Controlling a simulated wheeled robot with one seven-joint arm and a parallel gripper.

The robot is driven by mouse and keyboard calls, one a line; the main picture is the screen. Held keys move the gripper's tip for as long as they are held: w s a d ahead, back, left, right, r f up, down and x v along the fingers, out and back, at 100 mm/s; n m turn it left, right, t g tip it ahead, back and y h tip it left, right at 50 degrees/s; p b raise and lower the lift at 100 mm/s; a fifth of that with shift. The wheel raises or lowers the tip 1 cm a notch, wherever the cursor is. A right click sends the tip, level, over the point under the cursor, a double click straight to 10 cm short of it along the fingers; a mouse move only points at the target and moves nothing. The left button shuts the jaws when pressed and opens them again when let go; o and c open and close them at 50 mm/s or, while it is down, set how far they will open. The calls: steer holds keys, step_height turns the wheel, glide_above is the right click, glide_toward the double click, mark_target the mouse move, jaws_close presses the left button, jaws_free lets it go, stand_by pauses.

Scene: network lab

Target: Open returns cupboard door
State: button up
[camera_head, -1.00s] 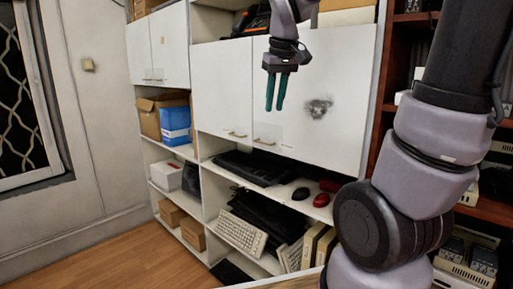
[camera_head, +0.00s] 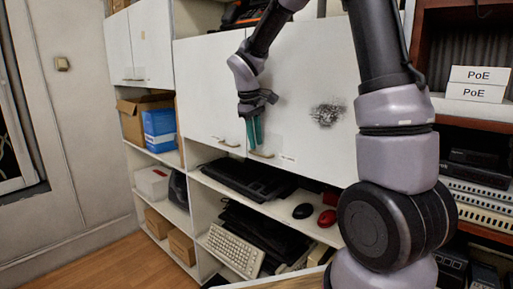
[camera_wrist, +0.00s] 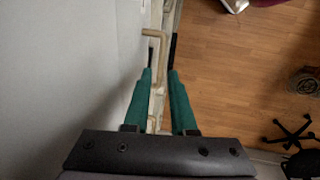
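The white cupboard has a left door (camera_head: 208,85) and a right door (camera_head: 300,80), both shut, above open shelves. The right door's brass handle (camera_head: 262,154) is at its lower left corner; the left door's handle (camera_head: 230,143) is at its lower right. My gripper (camera_head: 254,145) points down in front of the doors' lower edge, beside the right door's handle. In the wrist view, its green fingers (camera_wrist: 159,76) are apart, and a brass handle (camera_wrist: 161,48) shows just beyond and between the fingertips. I cannot tell whether they touch it. The name "returns" is not legible.
Below are shelves with black keyboards (camera_head: 243,178), a dark mouse (camera_head: 303,211) and a red mouse (camera_head: 327,218). Another white cupboard (camera_head: 147,45) is to the left. A dark-wood rack with PoE boxes (camera_head: 478,83) is at right. Wood floor (camera_head: 125,268) is clear at lower left.

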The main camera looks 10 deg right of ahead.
steer(key=shift+w+d+f, duration=0.1)
steer(key=shift+d+f, duration=0.1)
steer(key=shift+f, duration=1.25)
jaws_close()
stand_by(0.4)
